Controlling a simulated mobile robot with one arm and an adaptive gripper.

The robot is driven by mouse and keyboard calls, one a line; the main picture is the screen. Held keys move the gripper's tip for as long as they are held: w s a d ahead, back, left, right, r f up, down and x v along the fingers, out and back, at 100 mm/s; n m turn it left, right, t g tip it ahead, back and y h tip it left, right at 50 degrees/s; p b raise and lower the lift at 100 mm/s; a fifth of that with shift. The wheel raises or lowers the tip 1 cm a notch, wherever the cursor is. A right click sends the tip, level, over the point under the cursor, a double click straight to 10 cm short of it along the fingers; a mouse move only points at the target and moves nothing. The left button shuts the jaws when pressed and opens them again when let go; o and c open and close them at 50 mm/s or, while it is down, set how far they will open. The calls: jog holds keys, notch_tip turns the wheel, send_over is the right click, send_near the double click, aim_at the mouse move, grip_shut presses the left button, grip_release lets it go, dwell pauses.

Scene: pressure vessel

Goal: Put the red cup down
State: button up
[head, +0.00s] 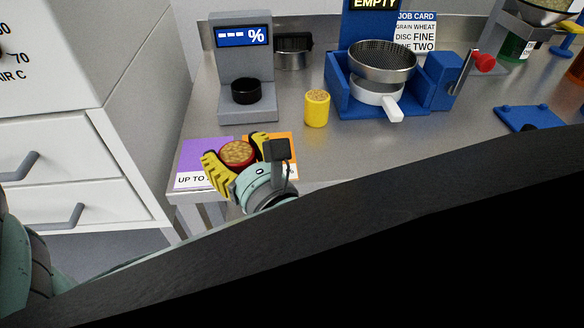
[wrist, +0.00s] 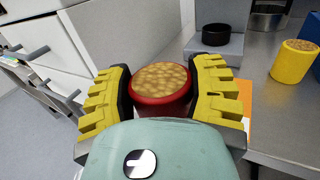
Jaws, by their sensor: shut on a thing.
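The red cup (head: 237,153) is round and filled to the top with tan grain. My gripper (head: 233,148) has its yellow ridged fingers shut on the cup, one on each side. In the wrist view the red cup (wrist: 160,90) sits upright between the fingers of my gripper (wrist: 160,95). The cup is over the purple and orange mats at the table's front left. Its underside is hidden, so I cannot tell whether it touches the surface.
A purple mat (head: 205,150) and an orange mat (head: 283,143) lie side by side. A yellow cup (head: 317,108) of grain stands behind, right. A grey meter (head: 242,65) holds a black dish (head: 246,91). A blue stand (head: 340,95) carries a sieve (head: 382,60). White drawers (head: 70,160) flank the left.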

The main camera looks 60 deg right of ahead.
jog(key=shift+a, duration=0.1)
jog(key=f+x, duration=0.1)
jog(key=x, duration=0.4)
jog(key=p+x, duration=0.1)
jog(key=x, duration=0.4)
jog(key=a+f+p+x, duration=0.1)
jog(key=x, duration=0.4)
jog(key=shift+w+d+f, duration=0.1)
jog(key=shift+w+f, duration=0.2)
jog(key=shift+w, duration=0.2)
jog(key=shift+f, duration=1.15)
jog(key=shift+f, duration=0.2)
jog(key=o, duration=1.2)
jog(key=shift+o, duration=0.2)
jog(key=shift+r, duration=0.1)
